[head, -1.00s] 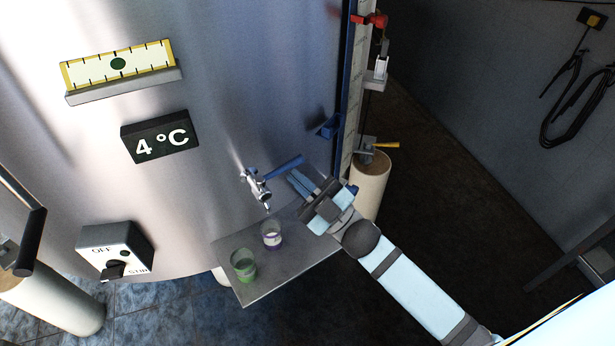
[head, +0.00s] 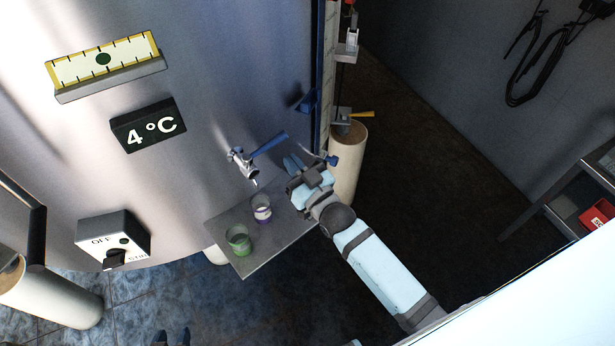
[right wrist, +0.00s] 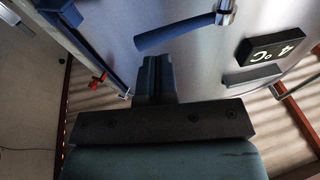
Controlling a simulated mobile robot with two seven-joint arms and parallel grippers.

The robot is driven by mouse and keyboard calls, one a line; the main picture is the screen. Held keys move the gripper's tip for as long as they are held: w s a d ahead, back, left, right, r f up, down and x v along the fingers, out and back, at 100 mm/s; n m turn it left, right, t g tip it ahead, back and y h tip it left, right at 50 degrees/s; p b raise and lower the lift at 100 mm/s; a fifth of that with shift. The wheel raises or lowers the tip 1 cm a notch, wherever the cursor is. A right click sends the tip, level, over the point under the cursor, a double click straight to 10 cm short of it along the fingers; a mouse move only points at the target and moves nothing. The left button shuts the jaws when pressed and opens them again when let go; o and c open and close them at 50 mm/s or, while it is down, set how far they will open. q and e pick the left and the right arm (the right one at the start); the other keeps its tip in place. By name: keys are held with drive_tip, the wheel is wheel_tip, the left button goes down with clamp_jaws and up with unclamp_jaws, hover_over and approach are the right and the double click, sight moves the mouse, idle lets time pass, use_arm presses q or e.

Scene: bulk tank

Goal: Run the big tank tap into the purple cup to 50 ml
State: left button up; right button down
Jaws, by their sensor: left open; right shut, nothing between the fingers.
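The tank tap (head: 241,160) sticks out of the steel tank, its blue lever (head: 270,143) pointing to the upper right. The purple cup (head: 262,212), clear with a purple band, stands upright on the shelf close under the spout. I cannot tell its fill level. My right gripper (head: 291,163) is shut and empty, below the lever and right of the tap. In the right wrist view its fingers (right wrist: 153,78) point toward the lever (right wrist: 174,36), with a visible gap between. Only the dark fingertips of my left gripper (head: 172,338) show at the bottom edge, apart and empty.
A green cup (head: 238,240) stands on the grey shelf (head: 258,257), nearer its front left corner. The OFF/STIR switch box (head: 112,238) and the 4 °C display (head: 148,125) are on the tank. A pale tank leg (head: 348,165) stands right of my right gripper.

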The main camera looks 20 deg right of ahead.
sight(279, 142)
drive_tip(key=x, duration=0.3)
drive_tip(key=shift+w+p, duration=0.15)
drive_tip(key=shift+p, duration=0.2)
drive_tip(key=shift+w+a, duration=0.1)
drive_tip(key=shift+w, duration=0.1)
drive_tip(key=shift+w+r, duration=0.45)
drive_tip(key=shift+w, duration=0.25)
